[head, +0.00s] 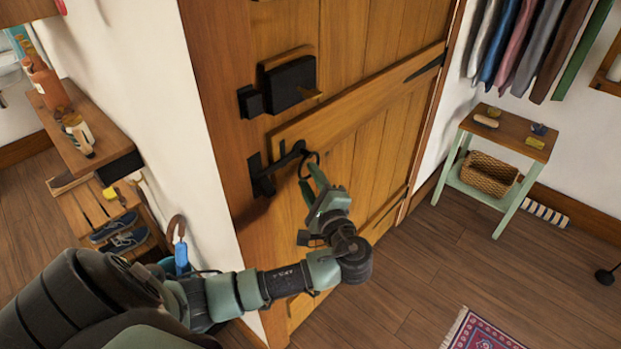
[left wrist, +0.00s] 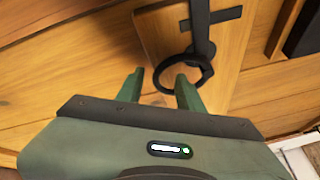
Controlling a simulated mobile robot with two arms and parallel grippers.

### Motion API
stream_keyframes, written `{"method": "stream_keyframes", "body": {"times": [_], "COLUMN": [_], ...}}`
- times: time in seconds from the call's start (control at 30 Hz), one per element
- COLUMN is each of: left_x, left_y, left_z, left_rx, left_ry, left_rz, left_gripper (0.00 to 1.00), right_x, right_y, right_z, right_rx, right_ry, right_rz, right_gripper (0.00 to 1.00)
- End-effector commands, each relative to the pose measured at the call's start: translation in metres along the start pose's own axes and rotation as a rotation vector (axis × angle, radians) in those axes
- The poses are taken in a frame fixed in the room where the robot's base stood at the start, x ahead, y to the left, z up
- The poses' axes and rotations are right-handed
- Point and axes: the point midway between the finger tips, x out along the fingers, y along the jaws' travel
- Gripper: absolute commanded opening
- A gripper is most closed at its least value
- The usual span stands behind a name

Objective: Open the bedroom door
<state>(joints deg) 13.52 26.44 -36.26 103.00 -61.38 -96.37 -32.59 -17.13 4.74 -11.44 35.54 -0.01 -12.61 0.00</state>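The wooden plank bedroom door (head: 395,60) fills the middle of the head view and looks shut. A black iron latch with a ring handle (head: 312,163) is on its left side. The ring also shows in the left wrist view (left wrist: 207,75). My left gripper (head: 312,182) is open, just below the ring. In the left wrist view its two green fingers (left wrist: 158,88) are apart; the right fingertip overlaps the ring, and I cannot tell if it touches or passes through it. A black box lock (head: 291,83) sits above the latch. My right gripper is not in view.
A green side table (head: 511,138) with a basket (head: 488,174) stands right of the door, under hanging clothes (head: 525,40). A patterned rug (head: 485,332) lies at the bottom right. A shoe bench (head: 95,215) stands beyond the white wall at left. Wood floor before the door is clear.

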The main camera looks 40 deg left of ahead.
Motion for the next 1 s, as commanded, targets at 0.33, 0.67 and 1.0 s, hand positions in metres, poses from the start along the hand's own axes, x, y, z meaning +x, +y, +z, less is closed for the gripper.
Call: {"method": "stream_keyframes", "body": {"times": [0.33, 0.67, 1.0], "left_x": [-0.0002, -0.0004, -0.0005], "left_y": [0.0004, 0.0005, 0.0004], "left_z": [-0.0002, -0.0006, -0.001], "left_rx": [0.0, 0.001, 0.002], "left_ry": [0.0, 0.002, 0.003], "left_rz": [0.001, 0.001, 0.0], "left_gripper": [0.0, 0.0, 0.0], "right_x": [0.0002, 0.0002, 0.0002], "right_y": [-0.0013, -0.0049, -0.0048], "right_z": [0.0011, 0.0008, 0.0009], "right_rx": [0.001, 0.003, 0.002], "right_ry": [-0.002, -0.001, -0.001], "right_rz": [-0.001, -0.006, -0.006], "right_gripper": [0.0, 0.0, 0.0]}}
